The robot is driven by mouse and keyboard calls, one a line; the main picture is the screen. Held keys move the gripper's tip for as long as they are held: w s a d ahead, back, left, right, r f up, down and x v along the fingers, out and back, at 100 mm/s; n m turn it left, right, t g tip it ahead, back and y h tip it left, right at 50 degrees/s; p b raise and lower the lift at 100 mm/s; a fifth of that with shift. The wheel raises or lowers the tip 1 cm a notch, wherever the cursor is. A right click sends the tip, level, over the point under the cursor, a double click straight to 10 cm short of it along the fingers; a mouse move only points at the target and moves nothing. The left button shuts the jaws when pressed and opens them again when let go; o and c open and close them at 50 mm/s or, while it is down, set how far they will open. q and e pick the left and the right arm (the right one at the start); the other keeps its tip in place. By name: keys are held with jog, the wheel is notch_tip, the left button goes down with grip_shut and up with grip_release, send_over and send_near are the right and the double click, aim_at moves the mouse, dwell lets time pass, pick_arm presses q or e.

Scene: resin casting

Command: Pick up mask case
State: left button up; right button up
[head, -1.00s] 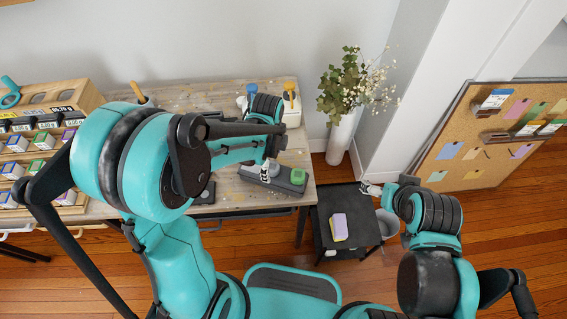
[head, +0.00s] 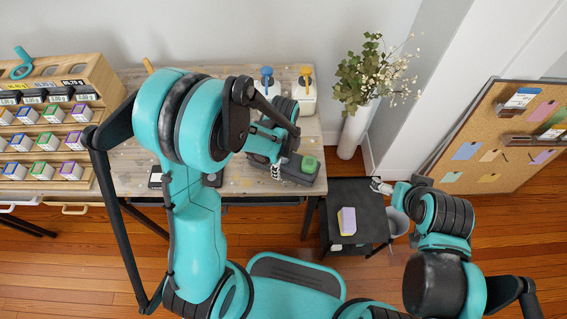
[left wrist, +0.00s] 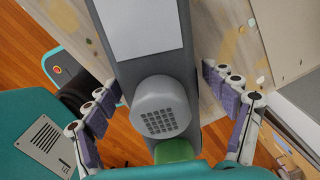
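A long dark grey case (head: 300,173), which looks like the mask case, lies near the table's front right corner. In the left wrist view the case (left wrist: 160,67) has a white panel on top, with a round grey grille piece and a green block toward the bottom of the picture. The green block also shows in the head view (head: 310,163). My left gripper (head: 277,168) is at the case's left part. In the left wrist view its purple-padded fingers (left wrist: 163,82) are spread on both sides, with gaps to the case. My right gripper (head: 380,186) is over the black side table's right edge; its opening is too small to judge.
A wooden rack (head: 95,72) of small boxes stands at the left. Dispensers with blue and yellow tops (head: 303,92) stand behind the case. A bin (head: 397,224), a plant vase (head: 352,130) and a corkboard (head: 500,140) are at right.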

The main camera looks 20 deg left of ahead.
pick_arm(q)
jog(key=c, duration=1.1)
